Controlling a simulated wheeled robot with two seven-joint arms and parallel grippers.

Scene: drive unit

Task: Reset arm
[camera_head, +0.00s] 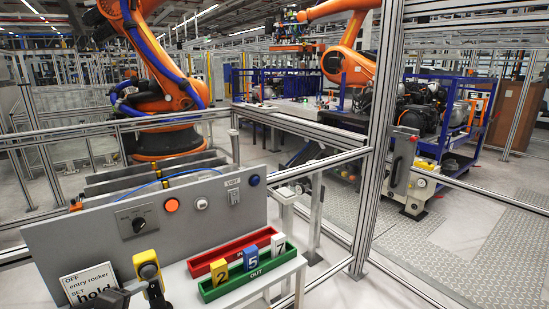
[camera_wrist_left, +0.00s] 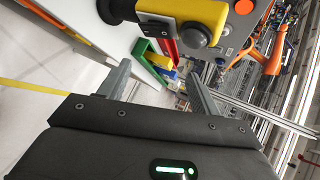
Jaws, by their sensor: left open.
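A grey control panel (camera_head: 100,230) stands on a white table and carries a black rotary switch (camera_head: 138,224), an orange button (camera_head: 172,205), a white button (camera_head: 202,203) and a blue button (camera_head: 254,180). A yellow box with a dark round knob (camera_head: 149,272) stands in front of the panel. It also shows at the top of the left wrist view (camera_wrist_left: 200,22). A white sign (camera_head: 90,288) reads OFF, entry rocker, SET, hold. My left gripper (camera_wrist_left: 158,88) is open, with nothing visible between its fingers. The orange robot arm (camera_head: 160,85) stands behind the fence. My right gripper is not in view.
A red tray (camera_head: 207,264) and a green tray (camera_head: 222,290) marked OUT lie on the table. Tags 2 (camera_head: 220,272), 5 (camera_head: 250,259) and 7 (camera_head: 278,244) stand at the green tray. A metal fence post (camera_head: 378,130) rises right of the table.

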